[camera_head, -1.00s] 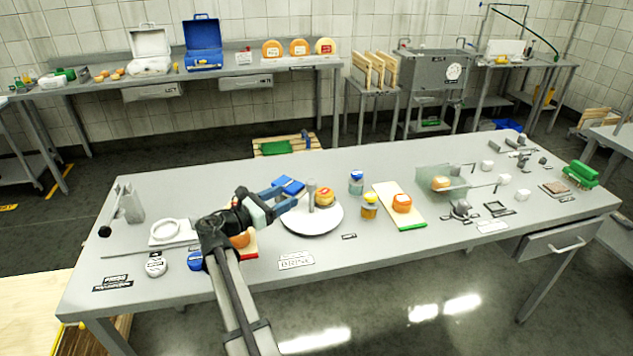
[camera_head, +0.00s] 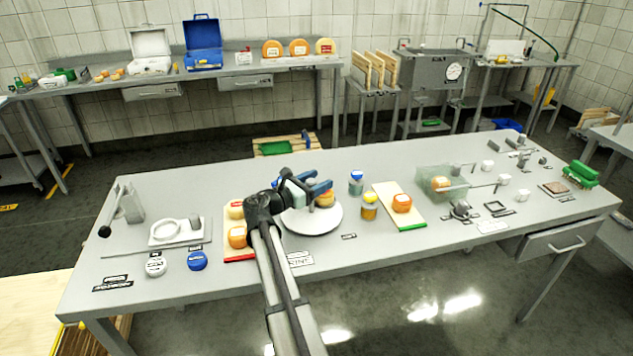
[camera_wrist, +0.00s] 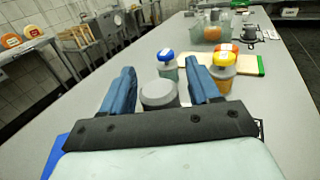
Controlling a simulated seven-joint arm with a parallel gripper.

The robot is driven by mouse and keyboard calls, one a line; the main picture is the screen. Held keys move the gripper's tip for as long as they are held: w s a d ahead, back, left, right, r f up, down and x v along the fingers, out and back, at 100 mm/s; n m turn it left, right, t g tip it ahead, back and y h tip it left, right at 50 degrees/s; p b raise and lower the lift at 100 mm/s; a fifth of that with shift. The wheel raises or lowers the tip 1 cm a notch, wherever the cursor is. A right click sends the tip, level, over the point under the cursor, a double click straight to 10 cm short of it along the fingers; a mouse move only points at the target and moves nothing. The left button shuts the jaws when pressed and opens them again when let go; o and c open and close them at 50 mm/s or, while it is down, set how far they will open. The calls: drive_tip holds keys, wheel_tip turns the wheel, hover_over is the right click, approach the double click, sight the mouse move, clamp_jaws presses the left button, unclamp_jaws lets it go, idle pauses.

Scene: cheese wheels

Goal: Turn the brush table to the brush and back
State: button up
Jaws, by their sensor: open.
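The brush table is a round white turntable (camera_head: 312,222) in the middle of the bench. An orange cheese wheel (camera_head: 325,200) sits on it, partly covered by my gripper. My gripper (camera_head: 321,187) is open, low over the far side of the turntable, with its fingers pointing right. In the wrist view a grey round-topped post (camera_wrist: 160,94) shows between the two blue fingers. I cannot tell whether either finger touches it. My gripper hides most of this post in the head view. I cannot make out the brush itself for certain.
A jar with a yellow lid (camera_head: 369,207) and one with a blue lid (camera_head: 356,184) stand close right of the turntable. A green-edged board (camera_head: 412,222) lies beyond them. A red-edged board (camera_head: 240,256) with cheese wheels lies left. The front bench edge is mostly clear.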

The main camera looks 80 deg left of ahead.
drive_tip(key=shift+c, duration=0.2)
clamp_jaws()
idle(0.4)
